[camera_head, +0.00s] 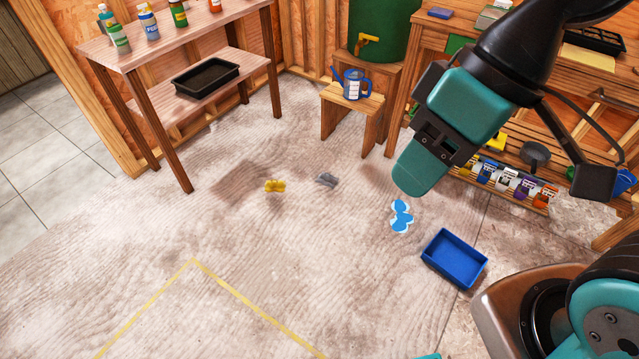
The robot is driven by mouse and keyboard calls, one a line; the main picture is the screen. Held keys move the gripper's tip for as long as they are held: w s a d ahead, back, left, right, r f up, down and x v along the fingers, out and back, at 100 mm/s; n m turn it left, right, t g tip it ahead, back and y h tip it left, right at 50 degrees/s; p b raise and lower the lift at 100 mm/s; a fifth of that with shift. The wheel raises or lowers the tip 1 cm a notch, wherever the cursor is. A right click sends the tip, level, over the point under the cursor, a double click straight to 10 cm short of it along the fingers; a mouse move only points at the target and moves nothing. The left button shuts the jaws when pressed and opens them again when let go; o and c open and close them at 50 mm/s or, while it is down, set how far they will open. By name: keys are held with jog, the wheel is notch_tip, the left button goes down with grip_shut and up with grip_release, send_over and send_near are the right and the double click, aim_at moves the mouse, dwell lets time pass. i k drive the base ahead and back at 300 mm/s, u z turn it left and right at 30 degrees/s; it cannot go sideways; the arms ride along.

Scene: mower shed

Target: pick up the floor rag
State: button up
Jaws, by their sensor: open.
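Three small things lie on the pale, worn floor: a crumpled grey piece (326,179), a yellow piece (275,186) and a flat blue-and-white piece (401,216). The grey piece looks most like a crumpled rag, but at this size I cannot be sure which is the floor rag. My gripper (419,168) points down from the upper right, to the right of the grey piece in the picture. It appears just above the blue-and-white piece in the picture and looks apart from the floor. It is open, and I see nothing held in it; the gap between its fingers is hard to see.
A blue tray (430,259) sits on the floor at right. A wooden shelf table (140,50) with bottles and a black tray (204,90) stands at left. A stool (341,125) holds a blue watering can (351,84). A workbench fills the upper right. The lower-left floor is clear.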

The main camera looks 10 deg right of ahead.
aim_at(326, 178)
jog(key=u, duration=0.65)
jog(key=i, duration=1)
jog(key=u, duration=0.8)
jog(key=i, duration=1.3)
jog(key=z, duration=0.4)
jog(key=i, duration=0.75)
jog(key=z, duration=1.35)
jog(key=i, duration=0.65)
jog(key=z, duration=0.65)
